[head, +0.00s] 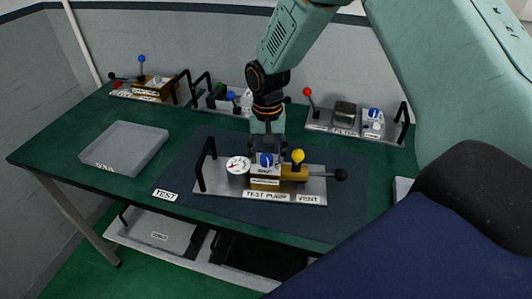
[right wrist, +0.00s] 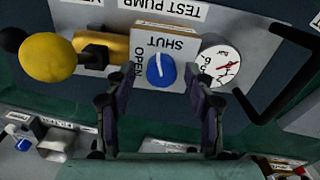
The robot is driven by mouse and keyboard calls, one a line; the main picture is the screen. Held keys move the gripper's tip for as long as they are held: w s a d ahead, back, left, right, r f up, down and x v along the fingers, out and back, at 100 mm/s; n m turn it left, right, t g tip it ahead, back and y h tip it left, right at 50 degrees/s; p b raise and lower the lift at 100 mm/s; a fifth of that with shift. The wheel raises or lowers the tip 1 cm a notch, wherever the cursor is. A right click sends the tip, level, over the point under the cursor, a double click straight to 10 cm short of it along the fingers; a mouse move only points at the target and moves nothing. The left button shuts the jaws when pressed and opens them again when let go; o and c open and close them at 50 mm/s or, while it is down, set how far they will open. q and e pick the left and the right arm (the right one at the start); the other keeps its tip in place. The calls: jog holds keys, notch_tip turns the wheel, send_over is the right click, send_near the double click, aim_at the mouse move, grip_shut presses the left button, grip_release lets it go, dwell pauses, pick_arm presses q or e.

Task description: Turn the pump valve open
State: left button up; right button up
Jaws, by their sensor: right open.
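The pump valve is a blue knob (head: 266,160) on a brass block of the test pump plate (head: 310,185). In the right wrist view the knob (right wrist: 161,71) has a white line that points roughly toward the SHUT label (right wrist: 167,42). The OPEN label (right wrist: 139,70) lies to the left of the knob. My right gripper (head: 267,143) is over the knob from above. Its two fingers (right wrist: 158,85) are apart on either side of the knob, with visible gaps. Fingertip depth relative to the knob is hard to tell. My left gripper is out of view.
Beside the knob are a round gauge (head: 238,167), a yellow ball handle (head: 298,155) and a black ball lever (head: 341,174). A black carrying handle (head: 200,170) rises at the plate's left. A grey tray (head: 125,148) and a filter unit (head: 345,118) stand on the green bench.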

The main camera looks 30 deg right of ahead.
jog(key=shift+d+f, duration=0.15)
jog(key=shift+w+a, duration=0.15)
jog(key=shift+a, duration=0.15)
jog(key=shift+c, duration=1.1)
jog(key=shift+d, duration=0.2)
jog(key=c, duration=0.6)
grip_shut()
jog(key=shift+a, duration=0.15)
